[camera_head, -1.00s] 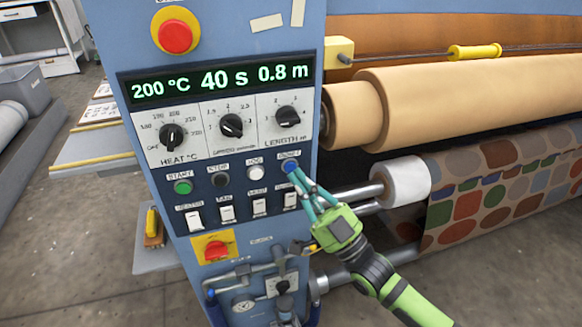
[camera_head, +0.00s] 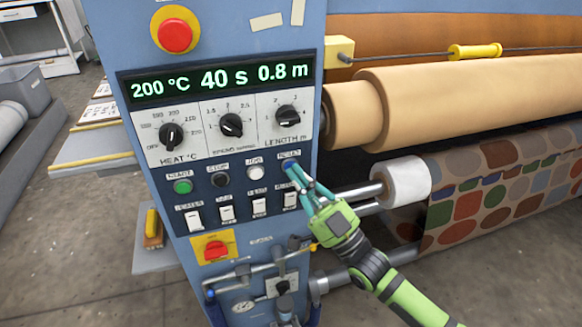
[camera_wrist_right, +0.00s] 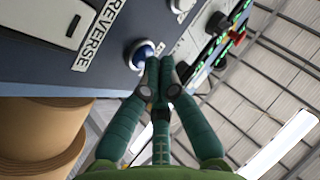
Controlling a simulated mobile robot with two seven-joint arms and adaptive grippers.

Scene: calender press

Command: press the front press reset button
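The reset button (camera_head: 288,163) is a small blue button at the right end of the button row on the blue press panel (camera_head: 255,212). In the right wrist view it shows as a blue button (camera_wrist_right: 141,52) just left of my fingertips. My right gripper (camera_head: 294,173) has its teal fingers drawn together with nothing between them. The tips are right at the button and cover part of its lower edge. I cannot tell whether they touch it or whether it is pressed in. My left gripper is not in view.
The green start (camera_head: 183,187), black stop (camera_head: 220,180) and white jog (camera_head: 255,172) buttons sit to the left. White rocker switches (camera_head: 260,207) lie below. A red emergency button (camera_head: 175,36) is at the top. Rollers and a white roll (camera_head: 408,181) stand right of the panel.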

